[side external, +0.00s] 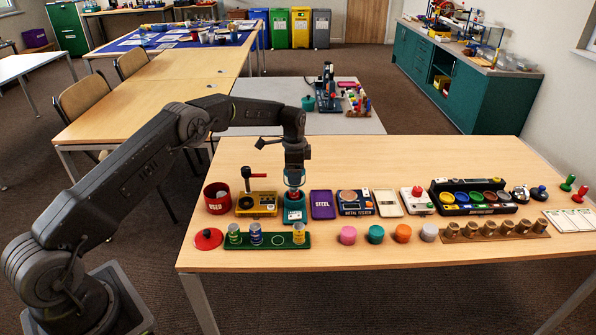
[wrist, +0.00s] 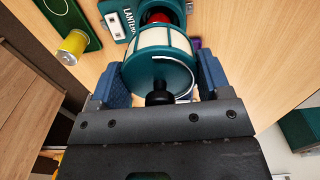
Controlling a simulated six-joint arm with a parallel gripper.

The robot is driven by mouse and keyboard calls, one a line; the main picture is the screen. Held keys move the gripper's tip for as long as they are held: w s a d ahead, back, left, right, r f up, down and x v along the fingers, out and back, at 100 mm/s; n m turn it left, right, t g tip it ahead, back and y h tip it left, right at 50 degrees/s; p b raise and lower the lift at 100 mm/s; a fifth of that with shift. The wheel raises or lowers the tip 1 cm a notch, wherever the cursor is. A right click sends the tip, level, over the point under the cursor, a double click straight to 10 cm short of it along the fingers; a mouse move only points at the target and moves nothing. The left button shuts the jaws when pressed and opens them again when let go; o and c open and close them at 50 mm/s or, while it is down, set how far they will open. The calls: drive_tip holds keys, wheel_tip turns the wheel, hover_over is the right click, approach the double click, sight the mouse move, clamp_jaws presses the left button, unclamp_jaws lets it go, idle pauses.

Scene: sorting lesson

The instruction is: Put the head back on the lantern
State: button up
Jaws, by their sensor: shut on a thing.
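The lantern head, with a teal cap and cream panels, is between my gripper's blue finger pads in the wrist view (wrist: 160,58). My gripper (side external: 294,178) points down and is shut on the head. The teal lantern base (side external: 294,214) stands on the table right below. It also shows at the top of the wrist view, with its label (wrist: 118,22). A red part (side external: 294,193) shows between the head and the base. The head hides part of the base in the wrist view, and I cannot tell whether they touch.
A yellow device with a lever (side external: 257,204) stands left of the base, and a purple STEEL box (side external: 323,204) right of it. A green tray (side external: 276,241) with several cans lies in front. A red USED tin (side external: 217,199) is farther left.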

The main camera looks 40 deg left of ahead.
drive_tip(key=shift+f, duration=2.5)
drive_tip(key=shift+f, duration=0.2)
drive_tip(key=o, duration=1)
drive_tip(key=shift+r, duration=3.55)
drive_tip(key=shift+c, duration=0.4)
clamp_jaws()
